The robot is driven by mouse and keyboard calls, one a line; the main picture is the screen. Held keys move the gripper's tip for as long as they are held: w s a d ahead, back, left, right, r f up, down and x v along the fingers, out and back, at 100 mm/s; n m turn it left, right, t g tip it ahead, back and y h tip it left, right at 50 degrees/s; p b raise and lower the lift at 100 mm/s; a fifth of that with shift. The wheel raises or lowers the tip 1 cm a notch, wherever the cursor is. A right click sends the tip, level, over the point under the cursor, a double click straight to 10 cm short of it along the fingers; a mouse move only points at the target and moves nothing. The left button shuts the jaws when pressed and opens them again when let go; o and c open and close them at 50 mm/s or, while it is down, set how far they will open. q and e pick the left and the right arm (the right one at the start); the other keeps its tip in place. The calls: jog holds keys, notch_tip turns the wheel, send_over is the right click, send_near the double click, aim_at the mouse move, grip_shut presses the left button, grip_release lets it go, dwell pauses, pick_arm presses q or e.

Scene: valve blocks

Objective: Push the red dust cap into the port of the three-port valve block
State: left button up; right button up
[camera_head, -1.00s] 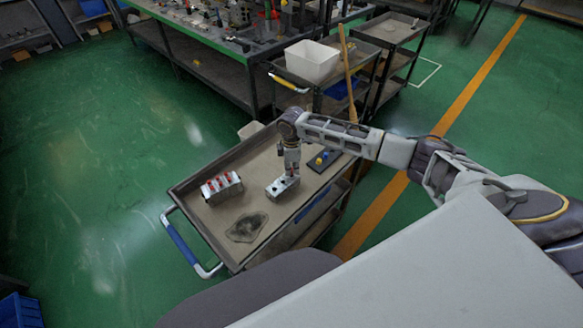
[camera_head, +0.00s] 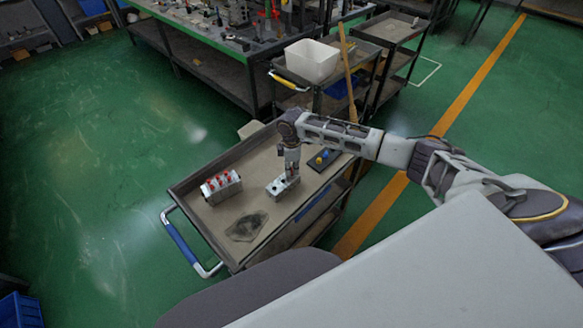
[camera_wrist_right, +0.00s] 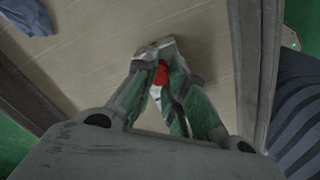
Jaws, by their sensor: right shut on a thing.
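My right gripper (camera_head: 291,173) points down over the cart's tray, at a small silver valve block (camera_head: 274,190) with dark ports on top. In the right wrist view its fingers (camera_wrist_right: 160,62) are closed around the red dust cap (camera_wrist_right: 161,75), which shows between them. The fingers hide most of the cap. The gripper covers the far part of the block, so I cannot tell whether the cap touches a port. A second silver block (camera_head: 222,191) with several red caps on top stands to the left. My left gripper is in neither view.
The cart's tray (camera_head: 201,208) has a raised rim. A dark cloth (camera_head: 246,227) lies near its front. A dark mat with a blue and yellow item (camera_head: 321,157) lies behind the gripper. A white bin (camera_head: 312,62) stands on another cart behind.

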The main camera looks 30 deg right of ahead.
jog(key=shift+f, duration=0.6)
dwell(1.1)
jog(key=o, duration=0.7)
jog(key=shift+r, duration=0.1)
jog(key=shift+r, duration=5.9)
